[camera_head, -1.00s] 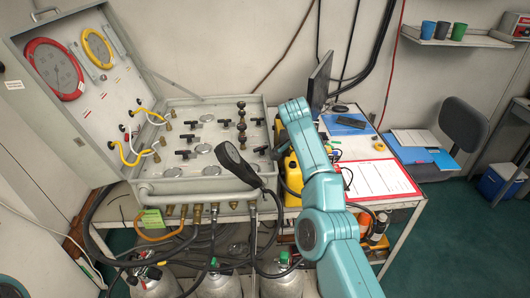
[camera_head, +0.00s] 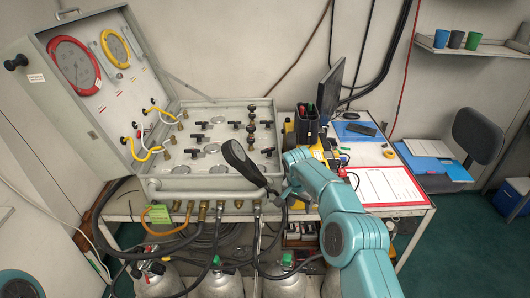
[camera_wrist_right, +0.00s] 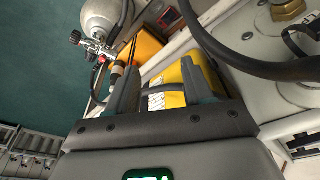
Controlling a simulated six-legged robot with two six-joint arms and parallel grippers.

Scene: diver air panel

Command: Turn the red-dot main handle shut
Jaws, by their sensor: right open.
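The air panel (camera_head: 178,158) lies in its open case on the bench, with several black T-shaped handles. I cannot make out a red dot on any of them, so I cannot tell which is the main handle. My right gripper (camera_head: 289,197) hangs at the panel's front right corner, partly hidden by my arm. In the right wrist view my right gripper (camera_wrist_right: 158,88) is open, its fingers apart. Yellow objects show beyond and between the fingers, with no visible grip on them. My left gripper is not in view.
A black hand-held piece (camera_head: 241,162) on a hose stands over the panel's front right. Hoses hang below the panel. Gas cylinders (camera_head: 222,286) stand under the bench. A red-edged sheet (camera_head: 385,186) lies to the right. The case lid (camera_head: 62,108) stands open at left.

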